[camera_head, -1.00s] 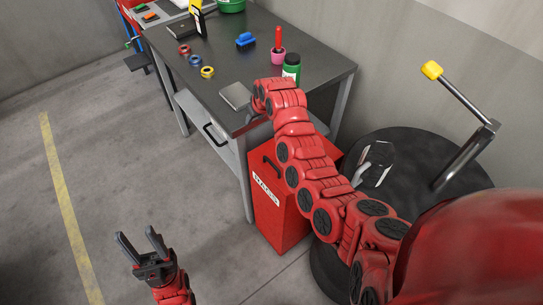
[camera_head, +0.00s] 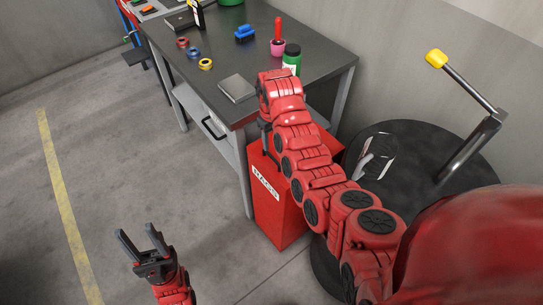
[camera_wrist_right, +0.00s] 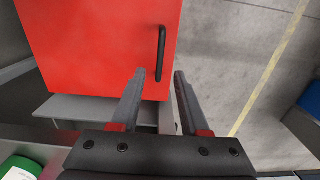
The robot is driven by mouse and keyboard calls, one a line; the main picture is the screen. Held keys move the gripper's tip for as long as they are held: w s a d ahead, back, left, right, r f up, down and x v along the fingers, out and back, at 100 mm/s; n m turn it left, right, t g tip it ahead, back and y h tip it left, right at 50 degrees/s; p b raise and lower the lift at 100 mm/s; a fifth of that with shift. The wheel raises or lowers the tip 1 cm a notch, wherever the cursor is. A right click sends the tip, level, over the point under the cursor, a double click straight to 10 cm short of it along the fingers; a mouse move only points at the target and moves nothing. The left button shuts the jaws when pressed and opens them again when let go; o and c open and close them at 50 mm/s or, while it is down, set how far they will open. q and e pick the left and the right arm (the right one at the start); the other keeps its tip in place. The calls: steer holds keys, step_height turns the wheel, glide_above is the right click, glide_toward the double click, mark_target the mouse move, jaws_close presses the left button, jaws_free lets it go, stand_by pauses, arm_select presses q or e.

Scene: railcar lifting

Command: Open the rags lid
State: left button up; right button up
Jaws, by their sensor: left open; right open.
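The red rags bin (camera_head: 275,209) stands on the floor by the bench's near end, its white label facing front. Its lid (camera_wrist_right: 95,40) is down and fills the upper left of the right wrist view. The black lid handle (camera_wrist_right: 161,54) lies just beyond the fingertips of my right gripper (camera_wrist_right: 159,74), between their lines. The right gripper is open and empty above the lid. In the head view my right arm hides the handle and most of the lid. My left gripper (camera_head: 142,240) is open and empty over the floor, left of the bin.
The dark workbench (camera_head: 213,74) stands close behind the bin. It bears a grey flat box (camera_head: 237,88), a green-labelled bottle (camera_head: 291,60) and tape rolls. A black round drum (camera_head: 405,160) with a yellow-knobbed lever is at right. The floor at left is clear.

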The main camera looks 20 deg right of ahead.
mark_target(271, 156)
steer(key=shift+f+p, duration=0.55)
steer(key=shift+f, duration=2.65)
jaws_close()
